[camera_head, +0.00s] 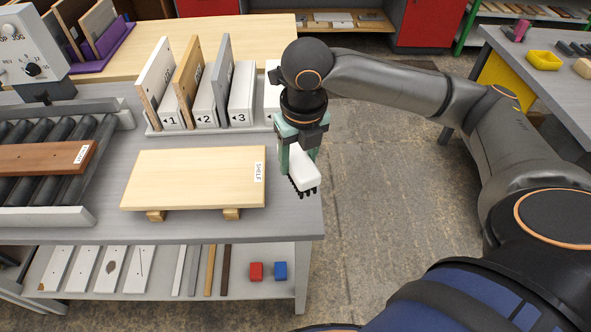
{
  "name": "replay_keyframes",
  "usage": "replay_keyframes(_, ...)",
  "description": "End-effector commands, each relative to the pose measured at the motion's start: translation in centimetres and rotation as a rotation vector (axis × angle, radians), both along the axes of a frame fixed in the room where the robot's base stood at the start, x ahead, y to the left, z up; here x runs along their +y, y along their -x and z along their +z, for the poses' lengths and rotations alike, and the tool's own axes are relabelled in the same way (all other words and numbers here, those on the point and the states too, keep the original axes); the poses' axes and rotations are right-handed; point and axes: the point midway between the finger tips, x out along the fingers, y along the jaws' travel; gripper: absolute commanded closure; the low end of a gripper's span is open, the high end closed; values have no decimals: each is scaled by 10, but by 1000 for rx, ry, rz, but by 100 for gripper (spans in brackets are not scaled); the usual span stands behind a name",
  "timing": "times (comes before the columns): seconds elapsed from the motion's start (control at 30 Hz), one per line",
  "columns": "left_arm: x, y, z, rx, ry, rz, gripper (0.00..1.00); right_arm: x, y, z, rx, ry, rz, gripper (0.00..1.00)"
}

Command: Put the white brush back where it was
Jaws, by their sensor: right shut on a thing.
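The white brush (304,177), with dark bristles pointing down, is in my right gripper (297,160). The gripper is shut on it and points down over the right edge of the grey workbench (200,228). The brush looks tilted in the picture, beside the right end of a pale board marked SHELF (195,178). I cannot tell whether the bristles touch the bench. My left gripper is not in view.
A numbered rack (206,125) holding upright boards stands behind the pale board. At left, a brown board (45,158) lies on a roller conveyor (100,130). The lower shelf (265,292) holds strips, a red block (256,271) and a blue block (280,271).

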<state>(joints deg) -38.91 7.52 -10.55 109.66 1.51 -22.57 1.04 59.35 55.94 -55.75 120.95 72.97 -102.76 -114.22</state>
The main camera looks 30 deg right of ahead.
Motion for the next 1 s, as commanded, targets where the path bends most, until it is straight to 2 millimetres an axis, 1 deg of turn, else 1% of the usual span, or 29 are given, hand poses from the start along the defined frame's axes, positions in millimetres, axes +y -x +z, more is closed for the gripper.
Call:
replay_keyframes(0.03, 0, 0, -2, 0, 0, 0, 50, -3, -6, -9, 1, -2, -4, 96)
replay_keyframes(0.1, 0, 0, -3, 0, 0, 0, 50, -6, -12, -17, 1, 0, -2, 96)
replay_keyframes(0.3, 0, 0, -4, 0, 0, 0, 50, -9, -21, -26, -2, -1, -1, 96)
replay_keyframes(0.4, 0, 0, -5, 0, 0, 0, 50, -12, -26, -35, 0, -1, -1, 96)
replay_keyframes(0.5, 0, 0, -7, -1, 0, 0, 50, -12, -25, -52, 2, 0, 1, 96)
replay_keyframes(0.6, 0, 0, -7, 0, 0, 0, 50, -12, -25, -63, -1, 0, 1, 96)
replay_keyframes(0.97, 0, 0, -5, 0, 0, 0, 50, -11, -25, -66, -1, -1, 0, 96)
replay_keyframes(1.0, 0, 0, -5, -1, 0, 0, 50, -11, -25, -67, -1, -2, 1, 42)
